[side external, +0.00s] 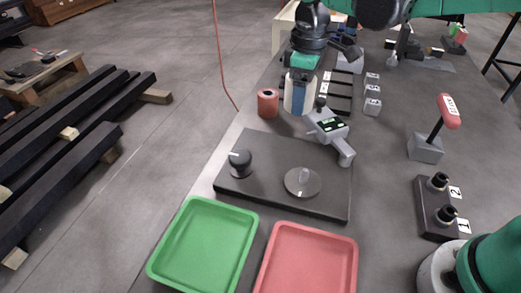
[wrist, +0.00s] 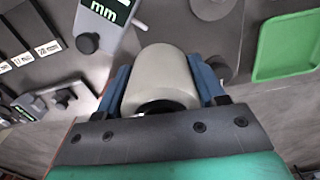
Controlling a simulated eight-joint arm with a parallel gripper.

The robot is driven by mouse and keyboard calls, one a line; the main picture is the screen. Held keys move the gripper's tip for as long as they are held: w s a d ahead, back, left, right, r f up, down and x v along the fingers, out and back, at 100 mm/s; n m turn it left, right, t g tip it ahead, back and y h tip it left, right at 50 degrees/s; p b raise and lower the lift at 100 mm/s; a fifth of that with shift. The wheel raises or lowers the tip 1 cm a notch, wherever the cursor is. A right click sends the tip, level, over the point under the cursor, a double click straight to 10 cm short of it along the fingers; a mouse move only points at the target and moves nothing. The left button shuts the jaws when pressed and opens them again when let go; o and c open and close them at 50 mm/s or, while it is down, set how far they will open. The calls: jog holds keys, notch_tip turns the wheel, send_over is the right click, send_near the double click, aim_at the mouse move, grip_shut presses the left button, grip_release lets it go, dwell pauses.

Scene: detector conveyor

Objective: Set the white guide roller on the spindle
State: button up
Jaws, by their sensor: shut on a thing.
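My gripper (side external: 299,100) is shut on the white guide roller (side external: 290,94), holding it above the worktop behind the dark plate. In the wrist view the roller (wrist: 160,65) sits between my blue fingers, with its dark bore facing the camera. A dark plate (side external: 265,195) carries a black knob with a white mark (side external: 240,163) and a round grey disc (side external: 303,182). Two short black posts (side external: 440,181) (side external: 446,216) stand on a dark block marked 1 and 2 at the right. I cannot tell which part is the spindle.
A measuring tool with a display (side external: 328,126) stands close to the roller, beside a red-brown cylinder (side external: 268,102). A green tray (side external: 183,274) and a red tray (side external: 352,280) lie in front. A red-handled lever (side external: 448,111) stands at the right. Numbered grey blocks (side external: 372,91) stand behind.

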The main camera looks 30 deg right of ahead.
jog(key=s+a, duration=0.1)
jog(key=s, duration=0.1)
jog(key=s+a+n, duration=0.1)
jog(key=s, duration=0.2)
jog(key=s+a+n, duration=0.1)
jog(key=s, duration=0.2)
jog(key=shift+s+a+f, duration=0.15)
jog(key=shift+s+f, duration=0.1)
jog(key=shift+f, duration=2.3)
jog(key=shift+f, duration=0.1)
jog(key=shift+f, duration=0.35)
jog(key=shift+f, duration=0.25)
jog(key=shift+f, duration=0.35)
jog(key=shift+f, duration=0.2)
jog(key=shift+f, duration=0.4)
